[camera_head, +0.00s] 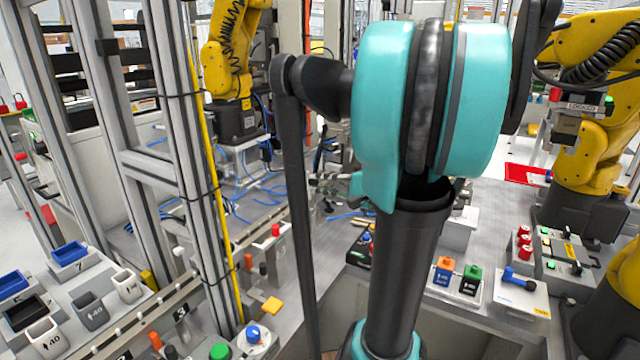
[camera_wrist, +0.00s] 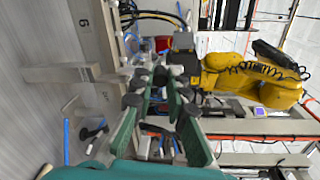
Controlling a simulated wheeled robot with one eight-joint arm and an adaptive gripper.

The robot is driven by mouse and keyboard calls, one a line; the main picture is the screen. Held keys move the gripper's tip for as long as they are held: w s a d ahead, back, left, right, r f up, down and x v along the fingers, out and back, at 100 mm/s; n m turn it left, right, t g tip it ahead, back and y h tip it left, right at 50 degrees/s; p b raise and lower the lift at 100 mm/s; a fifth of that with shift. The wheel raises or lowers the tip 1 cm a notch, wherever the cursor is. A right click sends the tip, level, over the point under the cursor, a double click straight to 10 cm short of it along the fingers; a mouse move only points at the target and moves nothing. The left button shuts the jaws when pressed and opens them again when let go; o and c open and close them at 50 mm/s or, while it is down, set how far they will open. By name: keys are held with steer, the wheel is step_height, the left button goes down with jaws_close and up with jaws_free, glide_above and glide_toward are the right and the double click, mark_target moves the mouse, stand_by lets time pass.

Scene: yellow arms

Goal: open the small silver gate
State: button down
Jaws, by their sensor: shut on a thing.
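In the wrist view, my gripper (camera_wrist: 152,92) shows two green fingers with dark tips, drawn in around a small part between them. That part seems to belong to the small silver gate, but the tips cover most of it. A grey metal panel (camera_wrist: 95,50) marked 6 stands just left of the fingertips and looks like part of the gate or its frame. A grey rail (camera_wrist: 55,73) runs left from it. In the head view, my own dark and teal arm covers the middle, and the gripper and gate cannot be made out clearly.
In the wrist view, a yellow robot arm (camera_wrist: 250,78) lies to the right. In the head view, one yellow arm (camera_head: 228,55) stands behind and another (camera_head: 590,110) at right. Metal posts (camera_head: 170,120) rise at left. A bench with small bins (camera_head: 90,310) is front left.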

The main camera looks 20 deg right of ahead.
steer(key=c, duration=1.5)
jaws_free()
steer(key=shift+d, duration=0.1)
steer(key=v, duration=1.1)
steer(key=shift+s+d, duration=0.25)
steer(key=shift+s, duration=0.1)
